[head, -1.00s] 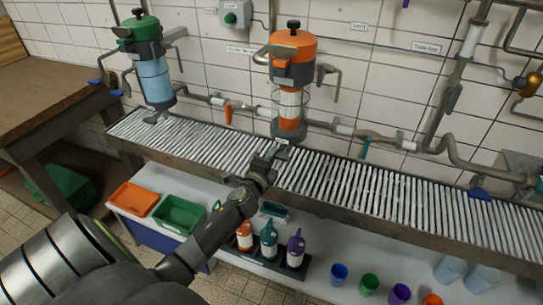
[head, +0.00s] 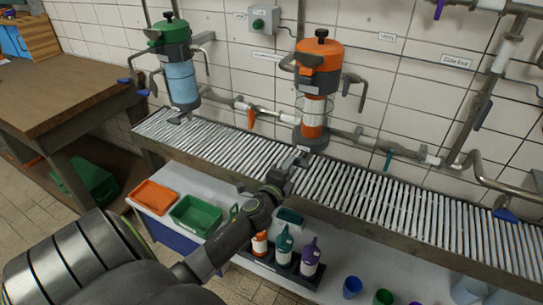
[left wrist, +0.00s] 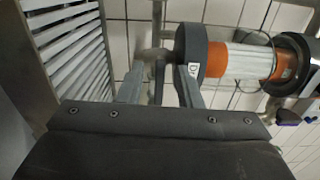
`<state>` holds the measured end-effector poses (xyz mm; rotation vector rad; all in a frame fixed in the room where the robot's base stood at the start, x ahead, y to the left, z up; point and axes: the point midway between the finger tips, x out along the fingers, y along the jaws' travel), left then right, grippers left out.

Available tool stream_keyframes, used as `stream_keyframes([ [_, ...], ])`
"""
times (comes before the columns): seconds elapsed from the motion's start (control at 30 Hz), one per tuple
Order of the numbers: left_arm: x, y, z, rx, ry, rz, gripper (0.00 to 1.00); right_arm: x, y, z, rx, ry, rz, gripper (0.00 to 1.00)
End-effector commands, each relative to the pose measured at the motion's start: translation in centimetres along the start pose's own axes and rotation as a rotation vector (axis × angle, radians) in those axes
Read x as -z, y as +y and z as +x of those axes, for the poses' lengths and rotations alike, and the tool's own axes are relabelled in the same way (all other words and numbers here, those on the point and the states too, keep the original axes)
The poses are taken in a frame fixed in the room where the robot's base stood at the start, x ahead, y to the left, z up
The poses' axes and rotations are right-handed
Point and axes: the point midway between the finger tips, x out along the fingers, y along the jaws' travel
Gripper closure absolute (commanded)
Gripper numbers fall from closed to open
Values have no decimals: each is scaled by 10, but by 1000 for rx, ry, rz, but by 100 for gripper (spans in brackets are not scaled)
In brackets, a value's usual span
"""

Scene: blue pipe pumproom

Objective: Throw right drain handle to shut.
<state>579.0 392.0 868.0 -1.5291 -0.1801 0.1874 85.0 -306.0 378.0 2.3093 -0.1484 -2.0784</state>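The right vessel (head: 316,85), with an orange lid and a clear lower section, hangs on the tiled wall above the slatted drain trough. Its dark base collar (left wrist: 192,50) with a white label shows close up in the left wrist view. My left gripper (head: 293,160) is just below and in front of that base. In the left wrist view its two grey fingers (left wrist: 158,88) stand apart, open. A dark bent part (left wrist: 160,68), perhaps the drain handle, shows between and beyond the fingertips; I cannot tell whether they touch it. My right gripper is not in view.
The left vessel (head: 179,68) has a green lid. Wall pipes carry an orange lever (head: 251,118), a teal lever (head: 388,159) and a blue lever (head: 507,215). The slatted trough (head: 400,200) runs below. Trays, bottles and cups stand on a lower shelf.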

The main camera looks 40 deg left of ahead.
Motion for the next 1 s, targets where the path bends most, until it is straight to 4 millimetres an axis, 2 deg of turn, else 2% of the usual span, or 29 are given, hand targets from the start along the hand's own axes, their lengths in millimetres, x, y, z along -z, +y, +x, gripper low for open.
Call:
stream_keyframes([
  [0.3,0,2,-70,-3,-2,-2,68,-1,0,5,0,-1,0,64],
  [0.6,0,2,-127,-3,-2,-2,68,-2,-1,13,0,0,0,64],
  [0.8,0,1,-146,-1,0,0,68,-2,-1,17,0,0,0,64],
  [1.0,0,0,-151,0,0,0,68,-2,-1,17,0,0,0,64],
])
